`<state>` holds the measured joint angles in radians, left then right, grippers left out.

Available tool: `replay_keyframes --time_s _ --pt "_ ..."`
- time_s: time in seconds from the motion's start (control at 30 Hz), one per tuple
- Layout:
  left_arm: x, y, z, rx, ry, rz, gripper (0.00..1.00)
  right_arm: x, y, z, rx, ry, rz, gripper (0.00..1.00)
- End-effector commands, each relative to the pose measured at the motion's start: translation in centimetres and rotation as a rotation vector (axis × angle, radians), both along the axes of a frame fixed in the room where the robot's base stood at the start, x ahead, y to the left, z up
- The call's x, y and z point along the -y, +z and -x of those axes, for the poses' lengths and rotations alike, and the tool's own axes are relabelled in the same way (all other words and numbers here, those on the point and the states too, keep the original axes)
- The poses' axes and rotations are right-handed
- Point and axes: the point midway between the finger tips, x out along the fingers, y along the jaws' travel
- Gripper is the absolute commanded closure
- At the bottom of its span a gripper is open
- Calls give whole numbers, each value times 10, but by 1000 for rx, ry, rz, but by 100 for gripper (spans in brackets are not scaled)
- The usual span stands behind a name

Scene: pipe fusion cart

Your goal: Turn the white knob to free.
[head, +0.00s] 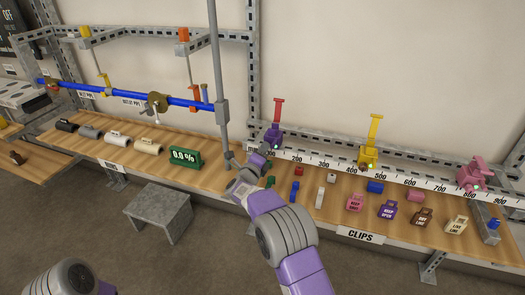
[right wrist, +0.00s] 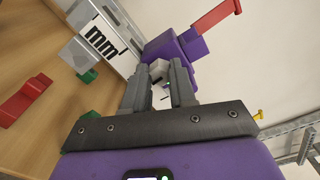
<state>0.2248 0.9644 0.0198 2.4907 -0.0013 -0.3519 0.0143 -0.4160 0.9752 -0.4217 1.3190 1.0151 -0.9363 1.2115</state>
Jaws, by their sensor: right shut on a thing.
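My right gripper (head: 262,155) is at the purple clamp body (head: 273,136) with the red lever (head: 278,108), at the left end of the ruler rail. In the right wrist view, its two grey fingers (right wrist: 160,82) are closed around a small white knob (right wrist: 156,68) on the front of the purple body (right wrist: 182,42). The fingers hide most of the knob, and I cannot read its turn position or any marking. The red lever (right wrist: 214,18) sticks up to the upper right there. My left gripper is out of view; only part of my left arm shows at the bottom left.
A yellow clamp (head: 368,155) and a pink clamp (head: 471,174) stand farther right along the ruler (head: 340,170). Small blocks and clip tags lie on the wooden shelf (head: 335,218). A grey upright post (head: 217,75) stands just left of my right gripper.

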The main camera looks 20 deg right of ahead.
Motion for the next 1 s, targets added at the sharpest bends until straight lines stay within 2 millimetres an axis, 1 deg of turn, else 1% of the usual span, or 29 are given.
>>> replay_keyframes --time_s 0.47,1.0 --pt "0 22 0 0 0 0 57 0 0 0 -239 -1 353 100" --pt "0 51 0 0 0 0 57 0 -2 0 -526 0 778 100"
